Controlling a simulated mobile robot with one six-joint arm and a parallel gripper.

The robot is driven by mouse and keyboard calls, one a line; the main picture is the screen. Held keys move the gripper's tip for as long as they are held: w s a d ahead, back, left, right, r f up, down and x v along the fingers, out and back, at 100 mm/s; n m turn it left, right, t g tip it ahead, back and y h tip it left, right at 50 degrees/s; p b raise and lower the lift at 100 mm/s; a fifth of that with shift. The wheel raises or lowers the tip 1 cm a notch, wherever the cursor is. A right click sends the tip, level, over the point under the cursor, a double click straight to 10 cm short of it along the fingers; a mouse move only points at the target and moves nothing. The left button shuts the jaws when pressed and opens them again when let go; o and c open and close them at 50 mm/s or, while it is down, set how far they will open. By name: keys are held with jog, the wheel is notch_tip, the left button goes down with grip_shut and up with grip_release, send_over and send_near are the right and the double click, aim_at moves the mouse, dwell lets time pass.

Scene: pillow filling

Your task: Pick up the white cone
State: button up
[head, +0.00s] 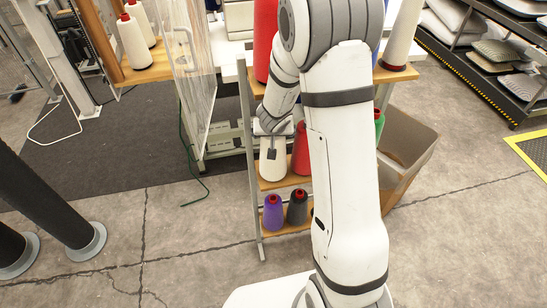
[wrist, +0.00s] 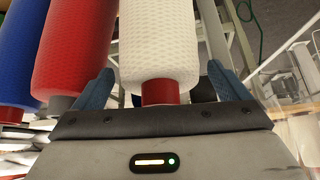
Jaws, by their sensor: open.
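A white cone (head: 272,169) with a red core end stands on the middle wooden shelf of a rack, its upper part covered by my gripper (head: 272,148). In the wrist view the white cone (wrist: 160,38) lies between the two blue fingers of my open gripper (wrist: 161,75), its red end near the palm. A gap shows on each side, so the fingers do not look closed on it. A red cone (head: 301,150) stands close on its right in the head view; a red cone (wrist: 75,50) is also close in the wrist view.
Purple (head: 273,214) and dark grey (head: 297,208) cones stand on the shelf below. A green cone (head: 379,122) and another white cone (head: 402,38) are right of my arm. A cardboard bin (head: 408,150) stands right of the rack. The floor in front is clear.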

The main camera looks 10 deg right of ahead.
jog(key=shift+x, duration=1.2)
jog(key=shift+c, duration=0.4)
jog(key=c, duration=1.8)
jog(key=shift+c, duration=0.7)
jog(key=shift+r, duration=0.1)
